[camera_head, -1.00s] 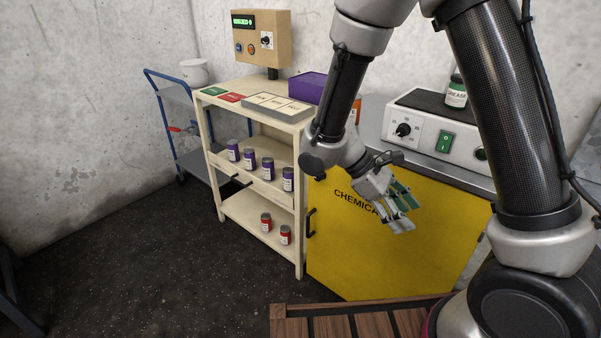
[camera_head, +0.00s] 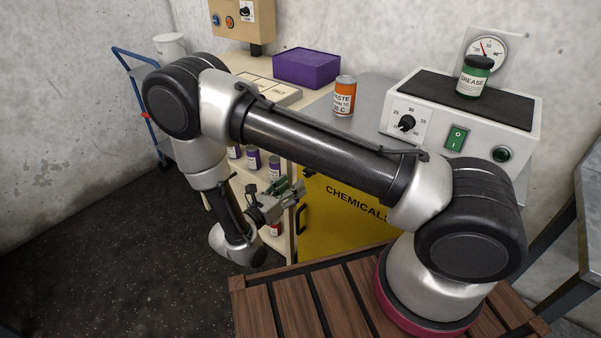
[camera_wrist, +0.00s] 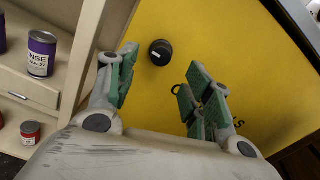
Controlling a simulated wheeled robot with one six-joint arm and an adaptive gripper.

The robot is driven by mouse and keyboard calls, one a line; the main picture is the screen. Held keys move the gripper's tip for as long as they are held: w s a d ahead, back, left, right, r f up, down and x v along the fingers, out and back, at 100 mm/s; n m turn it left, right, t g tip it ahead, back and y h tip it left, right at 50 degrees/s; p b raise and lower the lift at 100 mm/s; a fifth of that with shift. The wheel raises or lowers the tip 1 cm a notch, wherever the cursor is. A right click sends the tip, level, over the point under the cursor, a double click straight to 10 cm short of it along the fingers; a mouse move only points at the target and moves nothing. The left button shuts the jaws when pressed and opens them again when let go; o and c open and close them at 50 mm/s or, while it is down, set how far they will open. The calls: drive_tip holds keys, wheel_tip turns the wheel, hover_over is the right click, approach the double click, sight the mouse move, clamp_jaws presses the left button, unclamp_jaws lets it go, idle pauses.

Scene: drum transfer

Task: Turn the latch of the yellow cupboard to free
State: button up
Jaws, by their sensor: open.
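The yellow cupboard (camera_head: 335,228) with "CHEMICALS" lettering stands behind my arm, its door shut. In the wrist view its yellow front (camera_wrist: 235,45) fills the middle and right. The latch, a round black knob (camera_wrist: 160,52) with a white mark, sits on that front, ahead of my fingers and between their lines. My gripper (camera_head: 294,190) is at the upper left of the cupboard front. In the wrist view my gripper (camera_wrist: 160,88) has its green-padded fingers spread wide with nothing between them. The knob is apart from both fingers.
A cream shelf unit with a purple can (camera_wrist: 41,53) and a red can (camera_wrist: 30,132) stands close left of the cupboard. A black door handle (camera_head: 301,218) sticks out below my gripper. An orange can (camera_head: 344,96) and a grey-white device (camera_head: 455,115) stand above.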

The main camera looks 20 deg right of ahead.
drive_tip(key=x, duration=0.7)
drive_tip(key=shift+d, duration=0.15)
drive_tip(key=c, duration=1)
